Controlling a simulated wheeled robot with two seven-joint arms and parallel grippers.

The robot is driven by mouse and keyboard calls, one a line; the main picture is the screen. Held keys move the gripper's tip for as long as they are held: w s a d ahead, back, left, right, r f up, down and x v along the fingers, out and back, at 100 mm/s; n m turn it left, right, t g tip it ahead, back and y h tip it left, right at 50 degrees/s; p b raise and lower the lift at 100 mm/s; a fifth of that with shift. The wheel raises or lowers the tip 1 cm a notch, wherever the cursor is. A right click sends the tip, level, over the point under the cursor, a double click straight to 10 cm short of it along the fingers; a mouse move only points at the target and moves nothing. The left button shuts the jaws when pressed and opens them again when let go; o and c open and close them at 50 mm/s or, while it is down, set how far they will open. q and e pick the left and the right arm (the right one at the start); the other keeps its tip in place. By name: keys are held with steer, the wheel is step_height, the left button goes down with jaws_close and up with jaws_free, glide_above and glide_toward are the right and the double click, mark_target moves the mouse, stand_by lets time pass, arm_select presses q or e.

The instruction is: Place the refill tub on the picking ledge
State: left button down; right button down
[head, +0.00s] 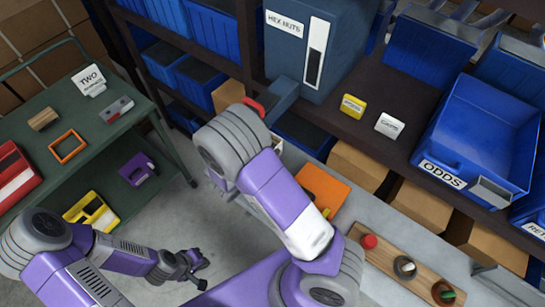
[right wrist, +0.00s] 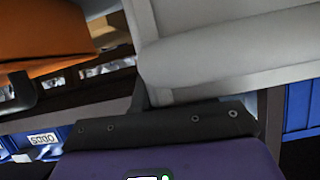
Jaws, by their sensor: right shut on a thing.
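My right arm bends in front of the workbench and hides its own gripper in the head view. In the right wrist view the dark mount of my right gripper (right wrist: 165,128) shows, but its fingertips do not. A large pale grey shape (right wrist: 230,50) fills the space just beyond it; I cannot tell whether it is the refill tub. An orange thing (head: 322,188) shows beside my right arm, partly hidden by it. The dark ledge (head: 345,128) runs in front of the blue bins. My left gripper (head: 198,268) is empty, its fingers apart, low over the floor.
The blue ODDS bin (head: 480,130) and the HEX NUTS dispenser (head: 310,50) stand on the ledge, with a yellow tag (head: 352,106) and a white tag (head: 389,125) between. A wooden tray (head: 405,268) lies on the grey bench. A green cart (head: 95,110) stands left.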

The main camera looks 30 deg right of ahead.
steer(key=shift+w+d+f+b, duration=0.1)
steer(key=shift+d+f+b, duration=0.15)
steer(key=shift+f, duration=0.6)
steer(key=shift+w+d+f+b, duration=0.1)
steer(key=shift+f+b, duration=0.2)
steer(key=shift+f, duration=0.55)
steer(key=shift+s+f, duration=0.1)
steer(key=shift+f, duration=0.15)
steer(key=c, duration=1.2)
jaws_free()
steer(key=shift+r, duration=0.2)
steer(key=p+v, duration=0.2)
steer(key=v, duration=1)
